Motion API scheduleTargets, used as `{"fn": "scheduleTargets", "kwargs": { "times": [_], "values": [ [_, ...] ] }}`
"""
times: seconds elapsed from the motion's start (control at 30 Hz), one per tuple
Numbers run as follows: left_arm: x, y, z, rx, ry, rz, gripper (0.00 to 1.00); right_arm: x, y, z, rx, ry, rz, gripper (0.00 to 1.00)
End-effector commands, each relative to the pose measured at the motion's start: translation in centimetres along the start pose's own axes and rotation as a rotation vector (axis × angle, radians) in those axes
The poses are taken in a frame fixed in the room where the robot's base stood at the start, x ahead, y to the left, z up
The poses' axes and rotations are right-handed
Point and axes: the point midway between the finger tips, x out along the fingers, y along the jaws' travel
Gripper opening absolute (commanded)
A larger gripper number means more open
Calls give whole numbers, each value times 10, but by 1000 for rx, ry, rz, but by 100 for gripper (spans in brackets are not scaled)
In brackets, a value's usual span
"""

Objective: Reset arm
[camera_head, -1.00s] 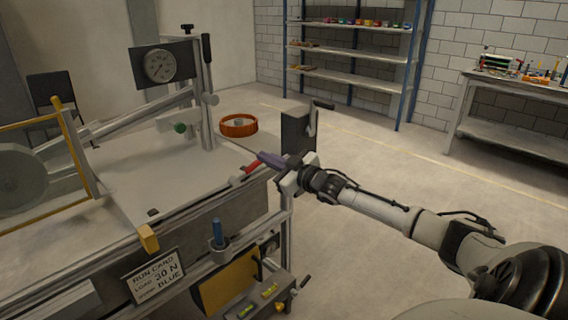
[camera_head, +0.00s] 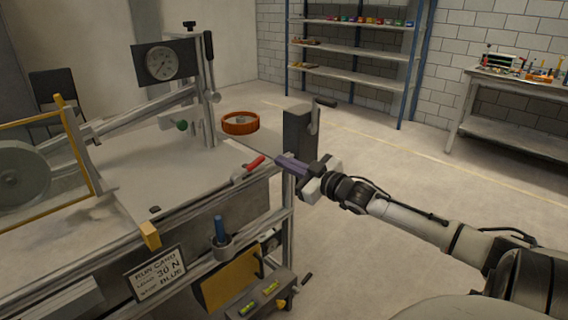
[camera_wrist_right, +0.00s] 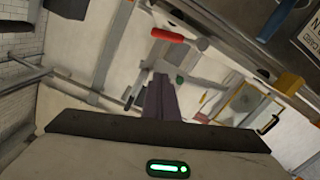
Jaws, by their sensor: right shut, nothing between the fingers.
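My right gripper (camera_head: 288,165) is shut and empty, its purple fingers together, just off the right edge of the sandbed rig. The fingers (camera_wrist_right: 160,98) also show in the right wrist view. A lever with a red handle (camera_head: 255,162) lies on the rig's right edge, a little left of the fingertips and apart from them. The red handle (camera_wrist_right: 167,36) shows ahead of the fingers in the right wrist view. The white sandbed top (camera_head: 185,170) spreads left of the lever. My left gripper is out of the frames.
A grey crank box (camera_head: 297,132) stands right behind my right gripper. A dial gauge (camera_head: 161,63) and an orange ring (camera_head: 240,122) are farther back. A blue-handled peg (camera_head: 219,229) and a run card (camera_head: 160,273) are at the rig's front. Open floor lies to the right.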

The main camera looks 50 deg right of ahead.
Motion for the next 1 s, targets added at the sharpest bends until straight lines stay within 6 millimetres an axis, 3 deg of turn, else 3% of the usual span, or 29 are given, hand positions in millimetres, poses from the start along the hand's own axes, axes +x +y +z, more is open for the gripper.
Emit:
{"fn": "scheduleTargets", "kwargs": {
  "times": [0.33,0.47,0.57,0.8,1.0],
  "values": [
    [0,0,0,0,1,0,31,0,-2,2,2,-4,-2,0],
    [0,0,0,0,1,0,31,-7,-25,27,16,-47,-21,0],
    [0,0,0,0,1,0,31,-22,-66,66,41,-119,-56,0],
    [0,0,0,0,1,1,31,-92,-204,160,116,-336,-173,0],
    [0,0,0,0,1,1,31,-172,-324,201,189,-507,-274,0]
  ]
}}
